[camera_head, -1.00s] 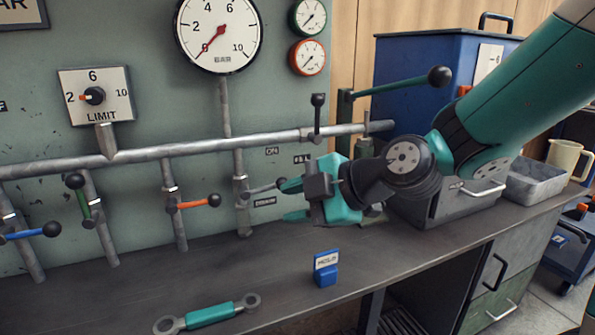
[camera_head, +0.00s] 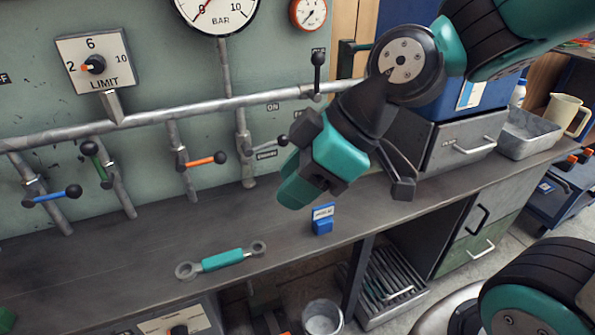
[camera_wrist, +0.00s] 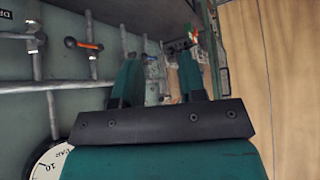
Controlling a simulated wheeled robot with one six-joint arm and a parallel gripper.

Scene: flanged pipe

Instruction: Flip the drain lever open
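The drain lever (camera_head: 267,146) is a thin grey handle with a black ball end, pointing right and slightly up from a vertical pipe, above its small label (camera_head: 266,155). My gripper (camera_head: 300,190) is teal and black, tilted down and left, just right of and below the lever's ball in the head view. I cannot tell the depth gap. In the wrist view my gripper (camera_wrist: 158,62) has its two teal fingers apart with nothing held between them. The drain lever's valve (camera_wrist: 36,40) shows at the upper left there; its ball is out of frame.
Levers with orange (camera_head: 205,161), green (camera_head: 95,160) and blue (camera_head: 50,196) handles stand left along the horizontal pipe (camera_head: 180,115). A black upright lever (camera_head: 318,75) is above.

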